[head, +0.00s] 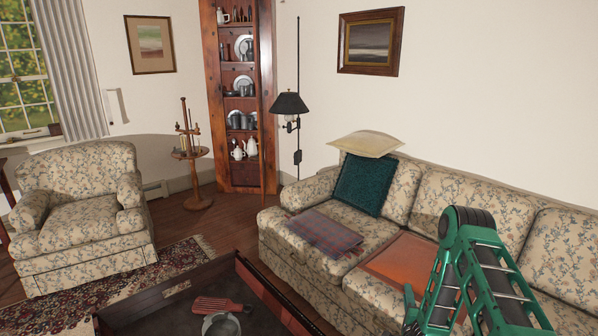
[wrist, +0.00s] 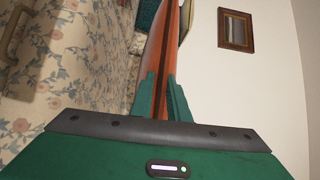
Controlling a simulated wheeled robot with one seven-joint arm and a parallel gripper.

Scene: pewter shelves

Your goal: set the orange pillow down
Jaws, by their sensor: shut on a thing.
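The orange pillow (head: 402,262) appears flat and roughly level over the sofa's middle seat in the head view. In the wrist view the pillow (wrist: 167,60) is seen edge-on, running away from between the fingers. My gripper (wrist: 161,80) is shut on its near edge. In the head view my green arm reaches in at the right, and the fingertips are hard to make out there. The floral sofa (head: 490,205) lies beside the pillow in the wrist view. I cannot tell whether the pillow's underside touches the seat.
A plaid folded cloth (head: 325,233) lies on the left seat. A teal pillow (head: 364,184) leans on the backrest, with a cream pillow (head: 367,144) above it. A dark table (head: 140,315) stands in front, holding a red slotted utensil (head: 222,305) and a metal pot (head: 221,325).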

